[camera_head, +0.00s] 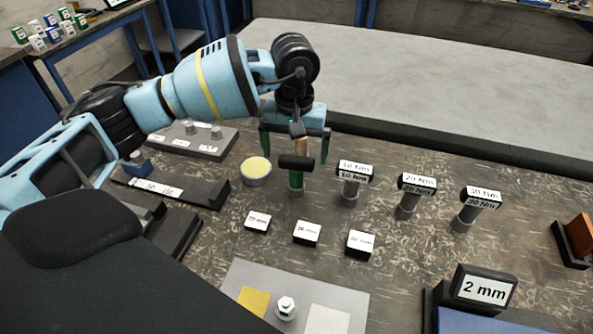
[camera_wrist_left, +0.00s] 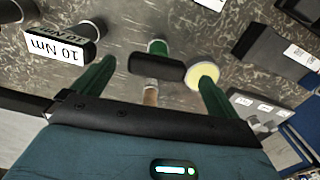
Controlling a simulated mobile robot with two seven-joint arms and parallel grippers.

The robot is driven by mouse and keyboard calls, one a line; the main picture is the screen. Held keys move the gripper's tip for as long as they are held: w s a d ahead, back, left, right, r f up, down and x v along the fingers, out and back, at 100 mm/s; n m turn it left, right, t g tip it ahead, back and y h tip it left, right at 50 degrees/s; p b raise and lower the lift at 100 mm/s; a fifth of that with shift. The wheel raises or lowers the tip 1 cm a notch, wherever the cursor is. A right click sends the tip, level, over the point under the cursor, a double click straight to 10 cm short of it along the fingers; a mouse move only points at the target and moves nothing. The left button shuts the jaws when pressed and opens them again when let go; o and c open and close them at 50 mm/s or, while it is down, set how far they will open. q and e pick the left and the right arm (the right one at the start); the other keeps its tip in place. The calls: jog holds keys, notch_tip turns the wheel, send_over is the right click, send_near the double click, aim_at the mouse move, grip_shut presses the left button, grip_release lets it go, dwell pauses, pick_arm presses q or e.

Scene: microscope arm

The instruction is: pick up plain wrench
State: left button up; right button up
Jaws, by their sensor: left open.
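The wrench without a label, which I take as the plain wrench (camera_head: 297,162), stands upright with a black crossbar. A green cylinder is below the crossbar and a tan piece above it. It also shows in the left wrist view (camera_wrist_left: 157,67). My left gripper (camera_head: 295,156) points down over it, its green fingers open on either side of the crossbar. In the left wrist view the gripper (camera_wrist_left: 158,75) shows a gap between each finger and the crossbar. My right gripper is not in view.
Labelled wrenches, 10 Nm (camera_head: 353,178), 20 Nm (camera_head: 412,190) and 30 Nm (camera_head: 474,204), stand to the right. A round yellow-topped tin (camera_head: 256,171) is close on the left. Small labelled blocks (camera_head: 306,232) lie in front. A grey plate (camera_head: 281,271) is nearer me.

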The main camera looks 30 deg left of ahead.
aim_at(296, 157)
pick_arm(q)
jog(key=shift+f, duration=0.5)
jog(key=f, duration=0.4)
jog(key=shift+w+p, duration=0.25)
jog(key=shift+p, duration=0.05)
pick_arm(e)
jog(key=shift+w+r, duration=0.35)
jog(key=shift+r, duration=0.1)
pick_arm(q)
jog(key=shift+d, duration=0.1)
jog(key=c, duration=1.4)
jog(key=shift+o, duration=0.2)
jog(key=shift+r, duration=0.1)
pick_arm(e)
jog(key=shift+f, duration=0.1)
